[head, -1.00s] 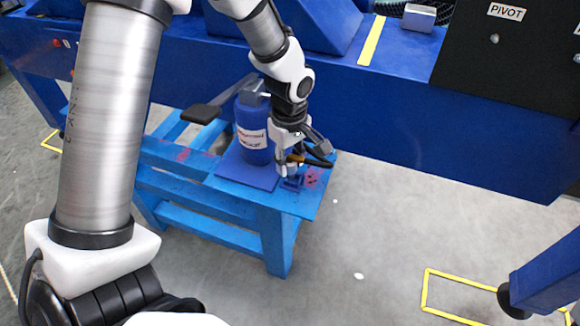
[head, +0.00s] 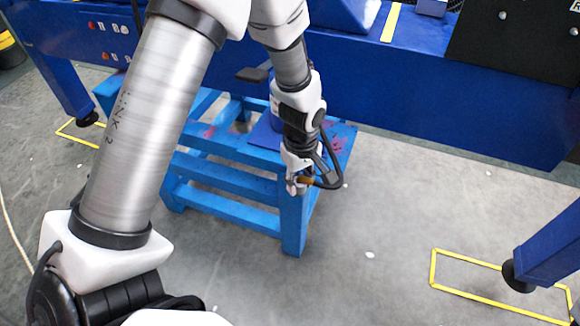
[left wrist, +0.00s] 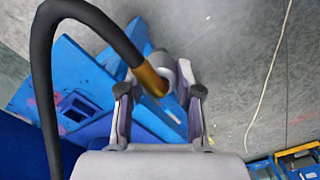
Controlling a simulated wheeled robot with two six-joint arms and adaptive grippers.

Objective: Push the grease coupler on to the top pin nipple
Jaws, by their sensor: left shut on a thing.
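My left gripper (head: 296,189) is shut on the grease coupler, in front of the near edge of the blue bench. In the left wrist view the grey coupler (left wrist: 184,73) sits between the fingers (left wrist: 160,95), with a brass-coloured sleeve (left wrist: 150,79) and a thick black hose (left wrist: 112,32) that loops to the left. The hose (head: 335,165) also shows beside the gripper in the head view. The blue grease pump (head: 274,105) on the bench is mostly hidden behind my left arm. I cannot make out the top pin nipple. My right gripper is not in view.
The blue bench (head: 235,211) stands below a long blue beam (head: 400,95). A blue leg (head: 550,245) stands at right by yellow floor markings (head: 470,292). Grey floor between is open.

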